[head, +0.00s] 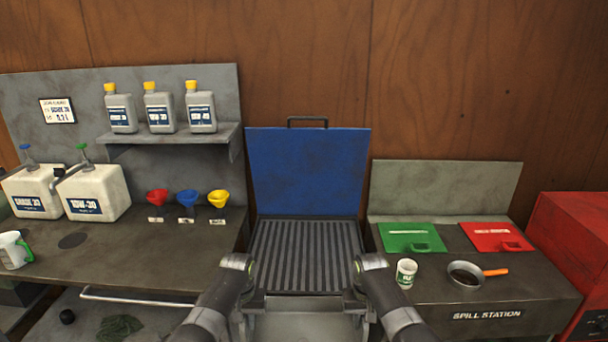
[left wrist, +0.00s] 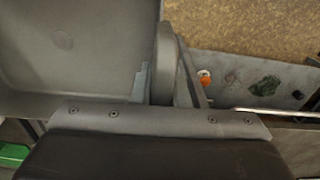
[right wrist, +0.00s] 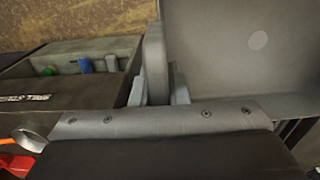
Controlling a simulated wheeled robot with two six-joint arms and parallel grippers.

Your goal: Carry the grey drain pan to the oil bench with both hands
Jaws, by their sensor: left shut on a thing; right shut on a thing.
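The grey drain pan (head: 305,328) is at the bottom middle of the head view, partly cut off by the frame edge. Its flat inside also shows in the left wrist view (left wrist: 80,50) and the right wrist view (right wrist: 245,50); the visible part looks empty. My left gripper (head: 245,318) is shut on the pan's left side. My right gripper (head: 362,316) is shut on its right side. The pan appears about level, in front of a ribbed grate. The oil bench (head: 160,258), with oil bottles and jugs, is at the left.
The ribbed grate (head: 305,255) has a raised blue lid (head: 308,170). On the oil bench stand white jugs (head: 95,192), a mug (head: 14,250) and several funnels (head: 187,200); its front middle is clear. The spill station (head: 440,290) at right holds a cup (head: 406,272) and a saucepan (head: 465,276).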

